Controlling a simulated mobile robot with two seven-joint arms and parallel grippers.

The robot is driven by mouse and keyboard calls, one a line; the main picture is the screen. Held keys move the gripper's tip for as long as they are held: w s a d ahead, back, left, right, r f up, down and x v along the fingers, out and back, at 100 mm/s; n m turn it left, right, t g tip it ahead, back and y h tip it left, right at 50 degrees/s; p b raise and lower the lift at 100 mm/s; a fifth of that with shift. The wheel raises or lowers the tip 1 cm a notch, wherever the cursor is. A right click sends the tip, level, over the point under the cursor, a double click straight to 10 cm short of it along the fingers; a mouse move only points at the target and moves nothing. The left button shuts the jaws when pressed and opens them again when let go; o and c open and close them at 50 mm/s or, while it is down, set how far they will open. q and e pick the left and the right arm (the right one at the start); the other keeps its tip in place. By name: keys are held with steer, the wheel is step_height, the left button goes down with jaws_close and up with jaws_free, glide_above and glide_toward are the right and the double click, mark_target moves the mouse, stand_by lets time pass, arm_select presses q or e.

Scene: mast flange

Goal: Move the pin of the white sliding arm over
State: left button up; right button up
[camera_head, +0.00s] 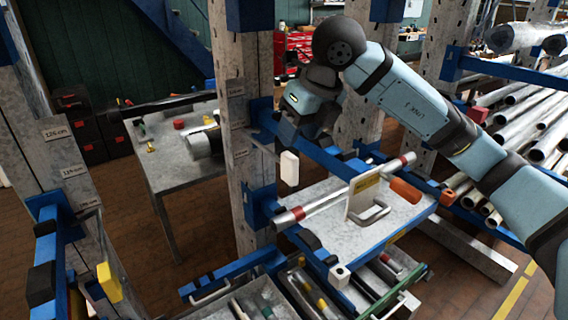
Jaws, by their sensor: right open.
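A white block (289,168) sits at the front of a thin grey bar beside the middle perforated post (245,180), by a blue clamp (262,112). I take it to be the end of the white sliding arm. I cannot make out its pin; my right gripper and wrist cover part of this area. My right gripper (291,130) is open, pointing down just above and behind the white block, close to the blue clamp. I cannot tell whether it touches anything. My left gripper is not in view.
A grey tray table (395,225) with a striped bar (320,202) and an orange handle (405,190) stands right of the post. Open drawers hold tools below. Pipes (530,110) fill the right rack.

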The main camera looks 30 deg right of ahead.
mark_target(294, 158)
steer(key=shift+m+t+h, duration=0.3)
steer(key=shift+m+h, duration=0.1)
steer(key=shift+h, duration=0.3)
steer(key=x, duration=0.4)
steer(key=d+x, duration=0.1)
steer(key=x, duration=0.3)
steer(key=w+d+p+x, duration=0.1)
steer(key=x, duration=0.3)
steer(key=shift+w+d+r, duration=0.1)
steer(key=shift+w, duration=0.05)
